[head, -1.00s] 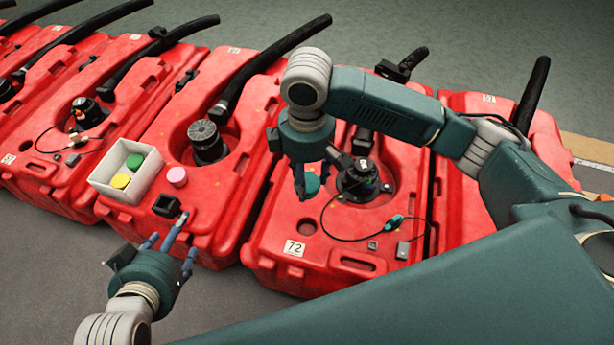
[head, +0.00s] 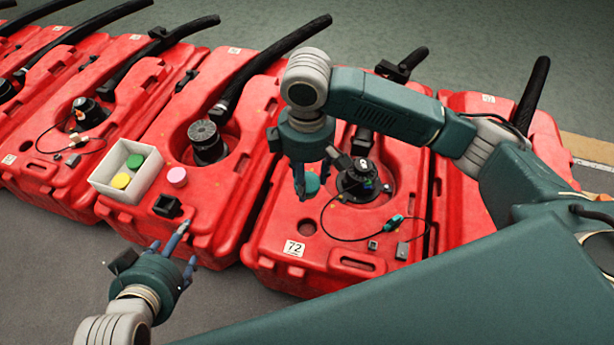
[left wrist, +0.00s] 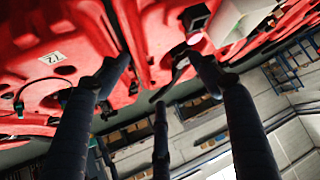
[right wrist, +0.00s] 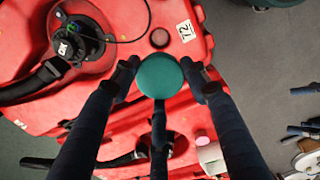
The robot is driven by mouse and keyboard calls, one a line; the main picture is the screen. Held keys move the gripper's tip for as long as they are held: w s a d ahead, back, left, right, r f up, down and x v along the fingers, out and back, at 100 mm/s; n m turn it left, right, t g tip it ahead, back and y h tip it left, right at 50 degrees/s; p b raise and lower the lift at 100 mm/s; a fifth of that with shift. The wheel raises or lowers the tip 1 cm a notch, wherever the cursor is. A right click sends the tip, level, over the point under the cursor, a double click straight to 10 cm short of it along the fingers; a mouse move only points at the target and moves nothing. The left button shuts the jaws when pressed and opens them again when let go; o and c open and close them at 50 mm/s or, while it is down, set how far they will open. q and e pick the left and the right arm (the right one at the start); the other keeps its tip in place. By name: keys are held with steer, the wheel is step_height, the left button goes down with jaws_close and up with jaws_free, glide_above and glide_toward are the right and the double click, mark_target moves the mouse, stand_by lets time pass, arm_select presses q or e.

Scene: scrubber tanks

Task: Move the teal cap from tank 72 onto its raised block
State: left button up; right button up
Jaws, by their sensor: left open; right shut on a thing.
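The teal cap (head: 312,183) is held between the fingers of my right gripper (head: 306,190), over the red tank 72 (head: 262,262). In the right wrist view the round teal top of the cap (right wrist: 160,76) shows between the fingers, apart from the hole in the tank beside it. My left gripper (head: 183,250) is open and empty in front of the neighbouring tank. A black square block (head: 167,206) stands raised on that tank, just beyond the left fingers. Small grey blocks (head: 402,250) sit on tank 72's front. I cannot tell which block belongs to the cap.
A white tray (head: 98,183) holds a green and a yellow cap. A pink cap (head: 177,176) sits beside it. A black fitting (head: 357,181) with a thin cable rises from tank 72. Black hoses and more red tanks stand around.

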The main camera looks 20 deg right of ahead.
arm_select(q)
steer(key=shift+s+a+f+g, duration=0.15)
steer(key=shift+s+f+g, duration=0.15)
steer(key=shift+s, duration=0.15)
steer(key=shift+s+f, duration=0.15)
steer(key=shift+s, duration=0.05)
steer(key=shift+s+a+f, duration=0.15)
steer(key=shift+s, duration=0.05)
arm_select(e)
steer(key=shift+r, duration=0.1)
stand_by(0.5)
